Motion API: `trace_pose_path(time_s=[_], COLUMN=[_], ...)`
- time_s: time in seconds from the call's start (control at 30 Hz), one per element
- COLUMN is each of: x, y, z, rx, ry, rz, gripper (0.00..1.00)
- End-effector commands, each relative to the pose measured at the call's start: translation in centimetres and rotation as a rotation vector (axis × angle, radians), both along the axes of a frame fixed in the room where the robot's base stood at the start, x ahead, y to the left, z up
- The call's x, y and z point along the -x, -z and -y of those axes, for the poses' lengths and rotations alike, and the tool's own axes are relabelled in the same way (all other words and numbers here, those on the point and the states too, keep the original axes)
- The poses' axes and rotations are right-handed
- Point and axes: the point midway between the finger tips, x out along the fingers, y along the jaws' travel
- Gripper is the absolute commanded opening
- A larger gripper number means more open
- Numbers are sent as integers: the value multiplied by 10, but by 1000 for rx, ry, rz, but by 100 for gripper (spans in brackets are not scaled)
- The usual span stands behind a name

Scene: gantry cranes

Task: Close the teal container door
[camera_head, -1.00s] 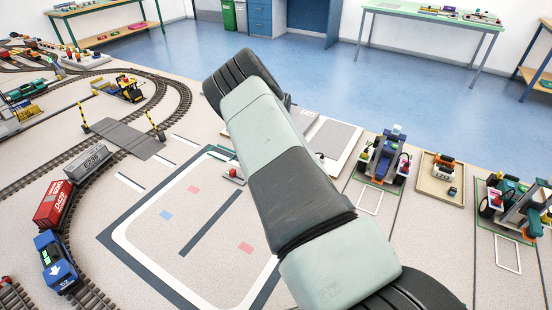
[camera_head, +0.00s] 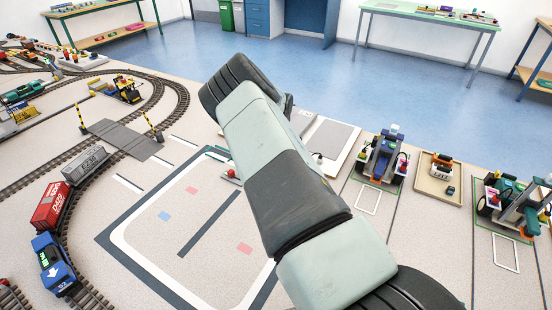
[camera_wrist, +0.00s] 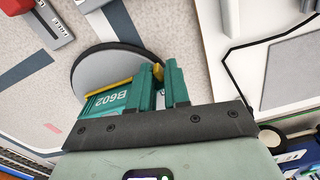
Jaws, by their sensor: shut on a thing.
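In the wrist view, the teal container (camera_wrist: 105,103), marked B602, lies partly behind the dark bolted front edge of my gripper. It has a yellow strip along its top edge. An upright teal panel (camera_wrist: 176,84), which looks like its door, stands at its right end, with a small yellow part beside it. My gripper (camera_wrist: 162,112) is shut on this panel, though its fingertips are mostly hidden. A grey round plate with a dark rim (camera_wrist: 115,55) lies beneath. In the head view, my arm hides the gripper and most of this spot.
A small red and grey object (camera_wrist: 50,22) lies at the wrist view's upper left. A white board with a grey patch (camera_head: 328,140) is right of my arm. Toy vehicles (camera_head: 383,158) stand farther right; train cars (camera_head: 50,205) sit on track at left. The marked floor area is mostly clear.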

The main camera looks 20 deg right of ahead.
Motion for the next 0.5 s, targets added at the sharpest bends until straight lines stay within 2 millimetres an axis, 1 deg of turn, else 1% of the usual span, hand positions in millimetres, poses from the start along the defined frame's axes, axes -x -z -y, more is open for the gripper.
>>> trace_pose_path(time_s=[0.03, 0.5], x=[4, 12], y=[3, 3], z=[-1, 12], rx=[-5, -4], ry=[45, 493], rz=[-13, -14], gripper=[0, 0])
